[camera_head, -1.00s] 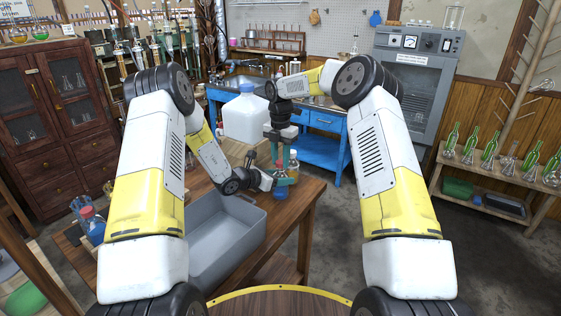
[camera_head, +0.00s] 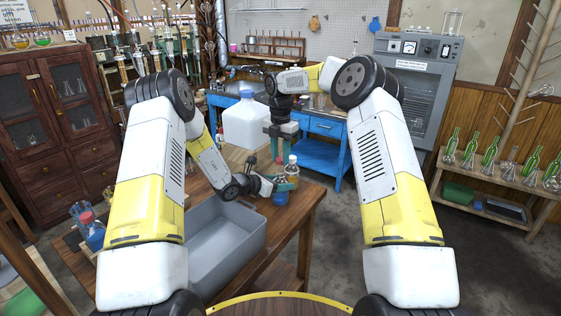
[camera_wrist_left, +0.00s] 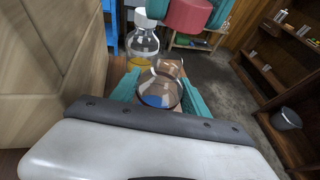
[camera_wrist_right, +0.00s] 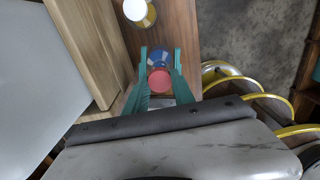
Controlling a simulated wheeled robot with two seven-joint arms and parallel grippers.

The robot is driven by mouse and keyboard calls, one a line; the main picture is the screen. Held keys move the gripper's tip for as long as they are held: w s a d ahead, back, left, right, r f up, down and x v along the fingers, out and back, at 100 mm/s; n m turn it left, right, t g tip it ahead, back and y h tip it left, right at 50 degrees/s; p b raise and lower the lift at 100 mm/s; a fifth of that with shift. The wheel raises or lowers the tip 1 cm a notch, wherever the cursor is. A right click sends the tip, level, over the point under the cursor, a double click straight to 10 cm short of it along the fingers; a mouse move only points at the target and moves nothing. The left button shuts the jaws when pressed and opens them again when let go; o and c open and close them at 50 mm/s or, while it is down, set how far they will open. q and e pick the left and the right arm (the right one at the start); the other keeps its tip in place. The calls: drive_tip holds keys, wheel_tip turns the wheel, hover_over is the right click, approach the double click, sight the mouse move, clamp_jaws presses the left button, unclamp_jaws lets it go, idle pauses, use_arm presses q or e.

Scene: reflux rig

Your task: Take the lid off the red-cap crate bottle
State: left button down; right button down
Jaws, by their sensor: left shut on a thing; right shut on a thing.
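The crate bottle is clear glass with blue liquid inside; it shows in the left wrist view (camera_wrist_left: 160,92) with its neck open. My left gripper (camera_wrist_left: 158,90) is shut around its body at the table's right edge, also seen in the head view (camera_head: 281,187). The red lid (camera_wrist_left: 188,16) is above the bottle, apart from its mouth. My right gripper (camera_head: 281,146) points down from above and is shut on the lid. In the right wrist view the red lid (camera_wrist_right: 159,80) sits between the teal fingers, partly covering the bottle (camera_wrist_right: 158,58) below.
A white-capped bottle with amber liquid (camera_head: 291,170) stands close beside the held bottle. A white jug with a blue cap (camera_head: 245,122) stands behind on a wooden block. A grey crate (camera_head: 256,232) is on the near table. Another red-capped blue bottle (camera_head: 92,232) stands far left.

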use_arm(q)
drive_tip(key=shift+c, duration=2.3)
unclamp_jaws()
drive_tip(key=shift+a+r, duration=0.1)
